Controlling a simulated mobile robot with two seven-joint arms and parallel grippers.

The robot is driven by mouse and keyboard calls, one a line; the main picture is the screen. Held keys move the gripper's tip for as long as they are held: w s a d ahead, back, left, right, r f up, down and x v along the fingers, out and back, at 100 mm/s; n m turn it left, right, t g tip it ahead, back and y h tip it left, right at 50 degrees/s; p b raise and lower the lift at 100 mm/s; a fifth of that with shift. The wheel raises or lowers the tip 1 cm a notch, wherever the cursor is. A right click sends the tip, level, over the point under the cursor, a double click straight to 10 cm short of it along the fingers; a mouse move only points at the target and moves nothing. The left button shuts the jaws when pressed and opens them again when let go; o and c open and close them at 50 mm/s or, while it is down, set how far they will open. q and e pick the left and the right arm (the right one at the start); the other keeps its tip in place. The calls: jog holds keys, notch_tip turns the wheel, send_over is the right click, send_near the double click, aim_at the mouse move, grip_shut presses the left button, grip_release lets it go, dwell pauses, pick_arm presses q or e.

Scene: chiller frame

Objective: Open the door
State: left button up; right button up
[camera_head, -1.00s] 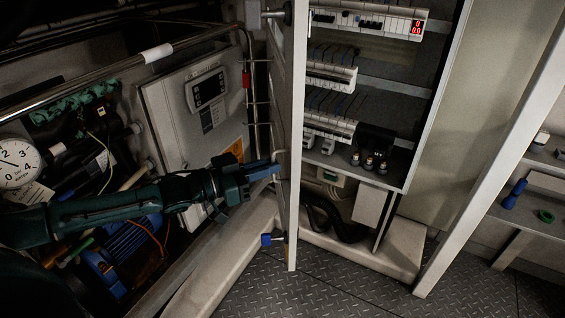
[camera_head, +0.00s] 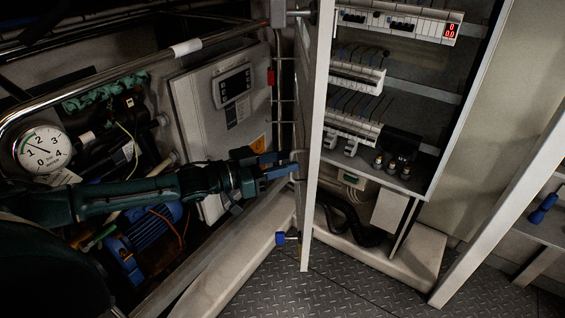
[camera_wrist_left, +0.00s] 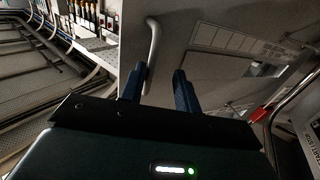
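The cabinet door (camera_head: 315,150) stands swung wide open and shows nearly edge-on in the head view, left of the cabinet's open front. Its pale handle (camera_head: 297,157) is on the door's left face. My left gripper (camera_head: 287,170) is at that handle. In the left wrist view, the curved handle (camera_wrist_left: 153,45) reaches down between my two blue fingers (camera_wrist_left: 160,88), close to the left finger. The fingers stand apart with a gap beside the handle, so the gripper looks open. My right gripper is not in view.
The electrical cabinet (camera_head: 408,175) shows breaker rows (camera_head: 355,77) inside. A grey control box (camera_head: 222,110), a pressure gauge (camera_head: 43,149) and a blue motor (camera_head: 150,237) are at left. Patterned metal floor (camera_head: 340,290) is clear in front. A shelf (camera_head: 543,225) stands at right.

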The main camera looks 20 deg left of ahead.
pick_arm(q)
jog(key=shift+d+f, duration=0.1)
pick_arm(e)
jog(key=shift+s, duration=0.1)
pick_arm(q)
jog(key=shift+s, duration=0.1)
jog(key=b+v, duration=0.2)
jog(key=v, duration=1.1)
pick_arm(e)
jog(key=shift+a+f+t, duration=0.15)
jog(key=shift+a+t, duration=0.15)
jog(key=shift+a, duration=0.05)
